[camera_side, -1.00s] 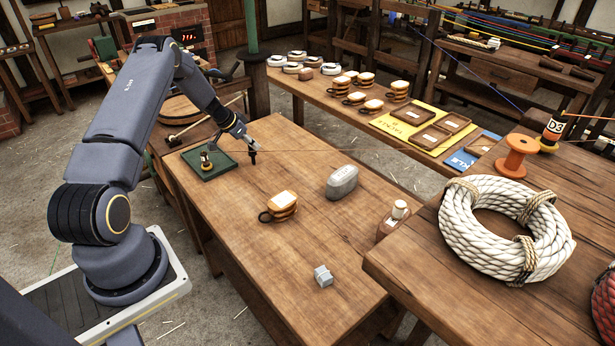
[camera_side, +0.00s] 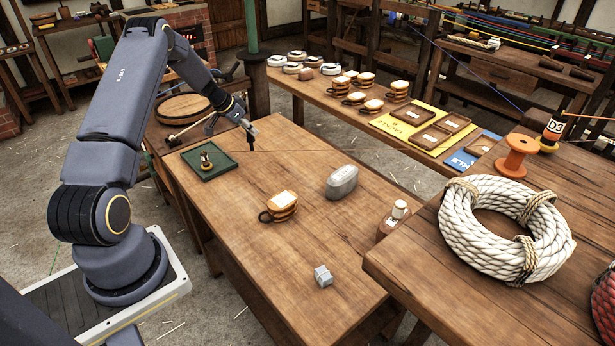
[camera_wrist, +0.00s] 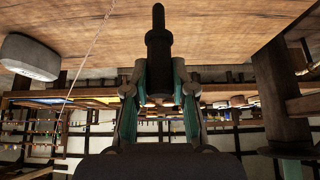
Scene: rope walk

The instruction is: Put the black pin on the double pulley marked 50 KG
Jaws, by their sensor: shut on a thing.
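My gripper (camera_side: 244,122) is shut on the black pin (camera_side: 251,139), which points down above the far end of the front table. In the wrist view the pin (camera_wrist: 158,48) stands out between the two fingertips (camera_wrist: 160,92), with its thick end in the grip and its narrower tip away from me. An orange-brown pulley block (camera_side: 282,203) with a pale label lies on the front table, to the right of and nearer than my gripper. Several similar blocks (camera_side: 354,97) stand on the back bench. The labels are too small to read, so I cannot tell which is marked 50 KG.
A green tray (camera_side: 233,168) holding a small brass-coloured piece (camera_side: 206,160) lies left of my gripper. A rope coil (camera_side: 470,235) lies at right.

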